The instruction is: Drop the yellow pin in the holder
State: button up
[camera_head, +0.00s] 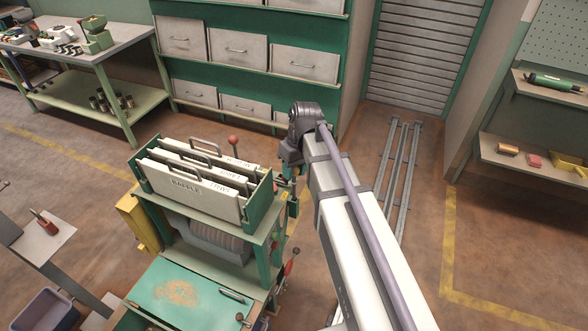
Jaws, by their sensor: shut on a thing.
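My gripper (284,183) is small and dark in this view, below my wrist at the right side of the green hopper machine. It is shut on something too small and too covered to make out. I cannot pick out the yellow pin, and I cannot tell which part is its holder. The machine carries a green-ended rack (259,207) of upright pale panels with handles, the front one lettered. My wrist and the rack's right end hide part of the area around the jaws.
Red-tipped levers (296,251) stick out on the machine's right side, below my gripper. A teal lid (180,290) lies in front. A small grey stand (42,243) holds a red-handled item. Drawers (240,45) stand behind. Floor rails (400,170) and open floor lie to the right.

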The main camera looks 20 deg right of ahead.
jog(key=shift+f+b, duration=3.4)
jog(key=shift+f, duration=0.15)
jog(key=o, duration=1)
notch_tip(320, 180, up, 11)
jog(key=d+p, duration=0.2)
jog(key=p, duration=0.8)
jog(key=shift+w+f+p, duration=0.15)
jog(key=shift+w+p, duration=0.15)
jog(key=shift+p, duration=0.05)
notch_tip(320, 180, up, 9)
jog(key=p, duration=0.9)
send_over(295, 181)
jog(key=w+d, duration=0.2)
jog(key=d, duration=0.2)
jog(key=shift+s+a+f, duration=0.1)
jog(key=shift+s+a, duration=0.05)
jog(key=shift+a, duration=0.05)
